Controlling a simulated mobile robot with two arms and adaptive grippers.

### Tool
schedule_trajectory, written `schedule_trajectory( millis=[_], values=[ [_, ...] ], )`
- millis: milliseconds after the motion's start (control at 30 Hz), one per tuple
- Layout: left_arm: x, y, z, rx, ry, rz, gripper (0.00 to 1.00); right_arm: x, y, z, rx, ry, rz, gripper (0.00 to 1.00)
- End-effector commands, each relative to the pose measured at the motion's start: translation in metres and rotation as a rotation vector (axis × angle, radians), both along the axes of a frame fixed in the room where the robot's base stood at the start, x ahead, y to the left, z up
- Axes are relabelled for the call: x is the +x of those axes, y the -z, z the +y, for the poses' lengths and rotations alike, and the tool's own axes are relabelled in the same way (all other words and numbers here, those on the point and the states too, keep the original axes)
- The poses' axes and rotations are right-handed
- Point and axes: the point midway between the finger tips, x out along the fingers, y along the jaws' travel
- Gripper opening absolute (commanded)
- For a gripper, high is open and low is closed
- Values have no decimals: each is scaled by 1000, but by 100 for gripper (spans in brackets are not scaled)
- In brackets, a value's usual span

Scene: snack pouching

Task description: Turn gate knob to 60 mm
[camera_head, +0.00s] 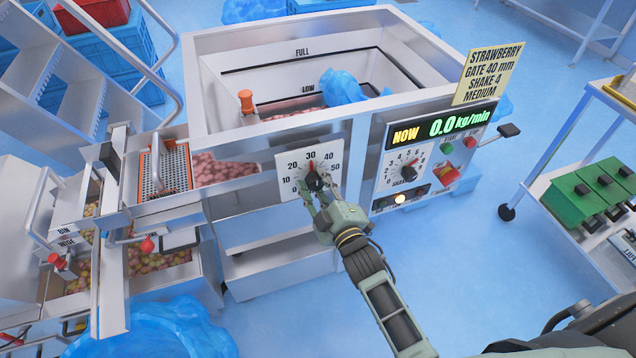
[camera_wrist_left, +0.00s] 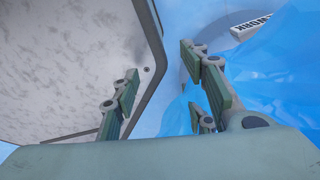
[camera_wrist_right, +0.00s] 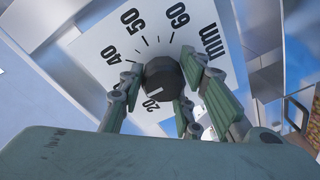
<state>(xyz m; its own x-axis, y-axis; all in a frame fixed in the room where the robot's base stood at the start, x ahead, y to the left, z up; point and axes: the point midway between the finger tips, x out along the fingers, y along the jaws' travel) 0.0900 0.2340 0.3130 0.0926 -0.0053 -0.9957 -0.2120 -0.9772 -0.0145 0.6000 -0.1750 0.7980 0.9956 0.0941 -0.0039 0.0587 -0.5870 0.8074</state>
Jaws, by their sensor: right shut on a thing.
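The gate knob (camera_head: 314,181) is a dark round knob on a white dial plate (camera_head: 291,160) marked in mm on the hopper's front. In the right wrist view the knob (camera_wrist_right: 163,77) has a short white mark on its lower side, near the 20; I cannot tell its exact reading. The figures 40, 50 and 60 show above it there. My right gripper (camera_head: 319,196) is shut on the knob, its fingers around it in the right wrist view. My left gripper (camera_wrist_left: 160,72) is open and empty, beside a grey speckled panel; it is not seen in the head view.
The hopper (camera_head: 197,75) holds pink pieces and a blue bag. A cart with green boxes (camera_head: 577,202) stands at right.

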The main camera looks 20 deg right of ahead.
Motion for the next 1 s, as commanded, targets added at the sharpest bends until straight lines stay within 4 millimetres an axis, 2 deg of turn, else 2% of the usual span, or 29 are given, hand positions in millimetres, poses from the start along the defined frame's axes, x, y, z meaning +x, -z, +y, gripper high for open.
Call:
schedule_trajectory(
  millis=[633, 767, 1000],
  values=[
    [-2, -2, 2, 2, 1, 3, 40, 2, -6, -2, 54, 2, -11, 5],
    [-2, -3, 2, 2, 2, 3, 40, 2, -6, -3, 107, 2, -10, 5],
    [-2, -8, 2, 2, 2, 3, 40, 3, -7, -4, 299, 3, -5, 5]
  ],
)
